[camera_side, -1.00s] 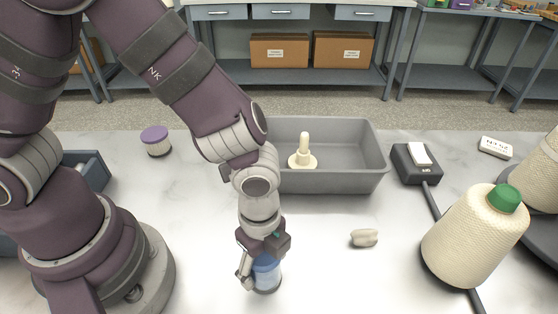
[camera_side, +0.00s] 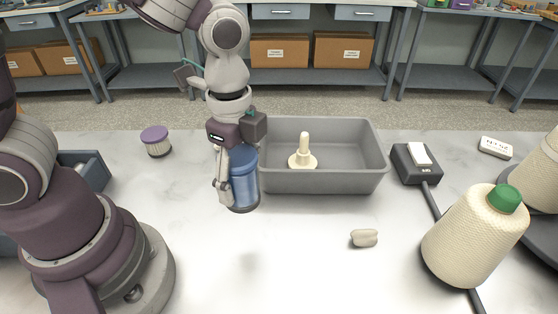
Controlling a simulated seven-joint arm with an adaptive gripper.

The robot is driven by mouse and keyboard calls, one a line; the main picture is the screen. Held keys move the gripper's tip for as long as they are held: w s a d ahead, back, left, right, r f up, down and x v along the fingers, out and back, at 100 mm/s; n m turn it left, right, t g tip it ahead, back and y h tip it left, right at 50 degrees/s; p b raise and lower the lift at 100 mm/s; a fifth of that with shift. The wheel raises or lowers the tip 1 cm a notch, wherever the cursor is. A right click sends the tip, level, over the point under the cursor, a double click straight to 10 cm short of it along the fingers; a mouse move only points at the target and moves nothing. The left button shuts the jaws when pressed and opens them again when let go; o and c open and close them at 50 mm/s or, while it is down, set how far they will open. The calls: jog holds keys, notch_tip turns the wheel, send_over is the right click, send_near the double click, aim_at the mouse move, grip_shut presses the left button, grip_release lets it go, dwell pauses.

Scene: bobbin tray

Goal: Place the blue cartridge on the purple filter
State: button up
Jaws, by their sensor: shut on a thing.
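The blue cartridge (camera_side: 244,180) is a clear blue cylinder with a dark base. My gripper (camera_side: 228,185) is shut on it from above and holds it upright, above the table and in front of the left end of the grey tray. The gripper's far finger is partly hidden by the cartridge and the near parts of the gripper.
A grey tray (camera_side: 330,182) holds a cream peg (camera_side: 303,155). A small beige piece (camera_side: 364,238) lies in front of it. A dark device (camera_side: 416,165) with a cable and a large cream bobbin (camera_side: 470,240) stand at right. A blue-grey bin (camera_side: 85,172) is at left.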

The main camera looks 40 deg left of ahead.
jog(key=s+a+n, duration=0.5)
jog(key=a+n, duration=0.1)
jog(key=a, duration=0.4)
jog(key=s+a+n, duration=0.4)
jog(key=a+n, duration=0.3)
jog(key=a, duration=0.3)
send_over(154, 133)
jog(key=shift+s+f, duration=0.1)
jog(key=shift+f, duration=2.4)
jog(key=o, duration=1.3)
jog(key=shift+c, duration=0.2)
